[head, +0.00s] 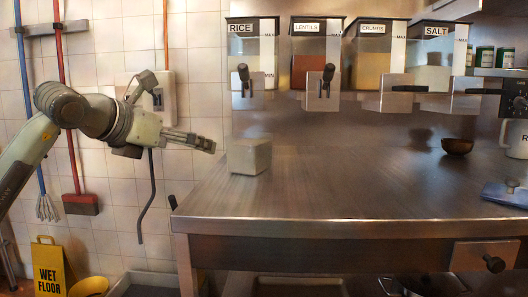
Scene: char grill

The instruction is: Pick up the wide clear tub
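The wide clear tub appears to be the pale, whitish, box-shaped container (249,156) on the left end of the steel counter, near its left edge. It stands upright; I cannot see whether anything is in it. My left gripper (203,144) reaches in from the left with its fingers pointing right toward the tub. Its tips are to the left of the tub, with a visible gap, and hold nothing that I can see. From this side-on angle I cannot tell how far apart the fingers are. My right gripper is out of view.
The steel counter (340,196) is mostly clear. Dispensers labelled rice (251,50), lentils (317,50), crumbs (375,55) and salt (434,53) hang above. A brown bowl (457,146) and a blue flat object (506,194) lie right. A yellow wet-floor sign (48,268) stands lower left.

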